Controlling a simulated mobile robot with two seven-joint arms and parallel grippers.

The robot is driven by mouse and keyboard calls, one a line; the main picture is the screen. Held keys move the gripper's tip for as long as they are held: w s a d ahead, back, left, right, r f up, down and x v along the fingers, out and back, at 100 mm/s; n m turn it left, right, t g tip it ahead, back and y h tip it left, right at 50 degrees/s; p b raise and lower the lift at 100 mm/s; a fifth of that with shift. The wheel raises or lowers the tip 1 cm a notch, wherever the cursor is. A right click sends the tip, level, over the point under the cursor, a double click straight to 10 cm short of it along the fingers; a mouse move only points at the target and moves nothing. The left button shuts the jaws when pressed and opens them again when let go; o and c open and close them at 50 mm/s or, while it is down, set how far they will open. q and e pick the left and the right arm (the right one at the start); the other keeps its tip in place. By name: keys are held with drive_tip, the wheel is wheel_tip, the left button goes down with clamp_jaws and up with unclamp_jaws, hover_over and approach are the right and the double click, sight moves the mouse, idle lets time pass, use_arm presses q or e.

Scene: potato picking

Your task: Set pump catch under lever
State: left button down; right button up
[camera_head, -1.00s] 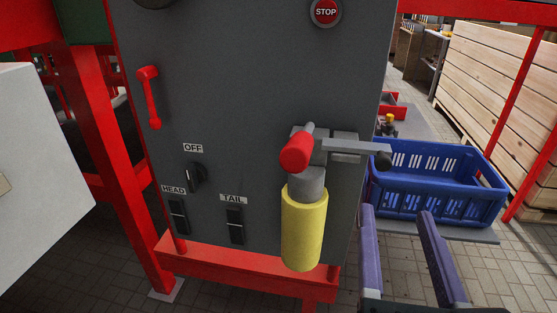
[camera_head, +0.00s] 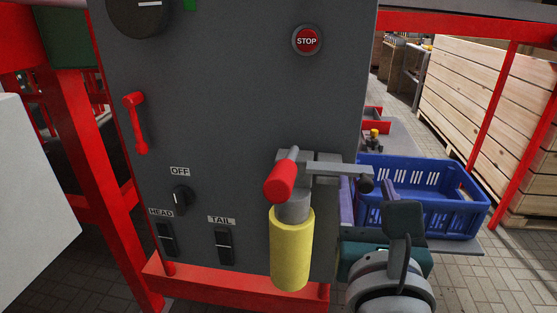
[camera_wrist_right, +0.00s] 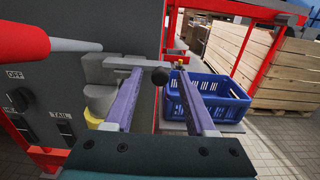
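The pump has a yellow cylinder (camera_head: 291,250) with a grey top on the front of a dark grey cabinet. Its lever has a red grip (camera_head: 280,182), seen large at the left in the right wrist view (camera_wrist_right: 22,44). The catch is a grey bar (camera_head: 330,170) reaching right from the pump's head to a black knob (camera_head: 366,184). My right gripper (camera_head: 368,195) is open around the knob's end. In the right wrist view the knob (camera_wrist_right: 160,77) shows between its two purple fingers, apart from both. My left gripper is not in view.
The cabinet (camera_head: 230,100) carries a STOP button (camera_head: 307,40), a red handle (camera_head: 136,122) and HEAD and TAIL switches. A blue crate (camera_head: 430,212) stands behind my right gripper. A red frame bar (camera_head: 240,288) runs below the cabinet.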

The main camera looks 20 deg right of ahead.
clamp_jaws()
